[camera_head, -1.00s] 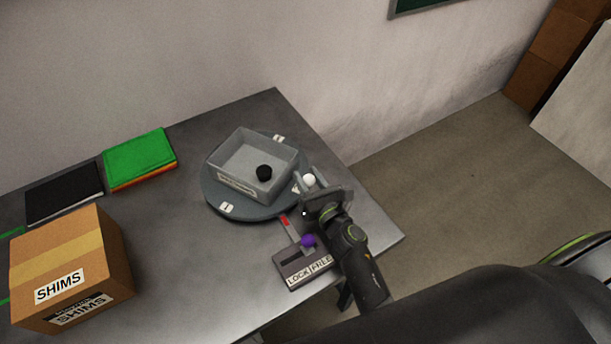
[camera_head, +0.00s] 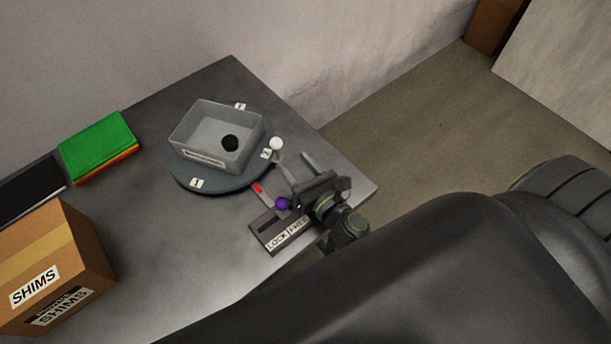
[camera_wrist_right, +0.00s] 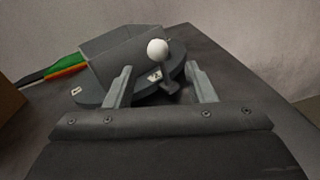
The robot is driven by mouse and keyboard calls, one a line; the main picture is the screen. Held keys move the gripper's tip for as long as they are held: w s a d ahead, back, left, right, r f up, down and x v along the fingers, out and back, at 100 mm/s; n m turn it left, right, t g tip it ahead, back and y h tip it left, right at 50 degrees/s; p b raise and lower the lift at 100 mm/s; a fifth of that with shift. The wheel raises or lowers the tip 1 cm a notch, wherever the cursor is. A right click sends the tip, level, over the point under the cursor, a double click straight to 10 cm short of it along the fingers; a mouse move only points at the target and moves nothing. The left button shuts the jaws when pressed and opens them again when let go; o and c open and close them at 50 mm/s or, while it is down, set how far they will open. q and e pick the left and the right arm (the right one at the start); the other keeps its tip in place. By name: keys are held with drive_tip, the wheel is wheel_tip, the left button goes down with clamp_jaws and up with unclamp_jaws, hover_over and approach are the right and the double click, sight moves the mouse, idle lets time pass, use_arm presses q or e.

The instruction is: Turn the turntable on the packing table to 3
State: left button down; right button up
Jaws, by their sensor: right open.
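The round grey turntable (camera_head: 232,186) lies on the packing table (camera_head: 225,258) and carries numbered tags. The 1 tag (camera_head: 197,183) faces the front left; the 2 tag (camera_head: 266,153) is beside the white-knobbed peg (camera_head: 276,144) at its right edge. My right gripper (camera_head: 291,157) is open and empty just in front of the peg. In the right wrist view the white knob (camera_wrist_right: 157,48) appears between and beyond the fingertips (camera_wrist_right: 158,68), with no contact visible. My left gripper is not visible.
A grey bin (camera_head: 190,135) with a black ball-shaped knob (camera_head: 229,143) sits on the turntable. A SHIMS carton (camera_head: 75,236), a green stack (camera_head: 98,146) and a black folder (camera_head: 28,188) are at left. The table is clear between carton and turntable.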

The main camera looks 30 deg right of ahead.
drive_tip(key=shift+s+d+b, duration=0.15)
drive_tip(key=shift+s, duration=0.75)
drive_tip(key=shift+s+d+b, duration=0.15)
drive_tip(key=shift+s, duration=0.75)
drive_tip(key=shift+c, duration=0.4)
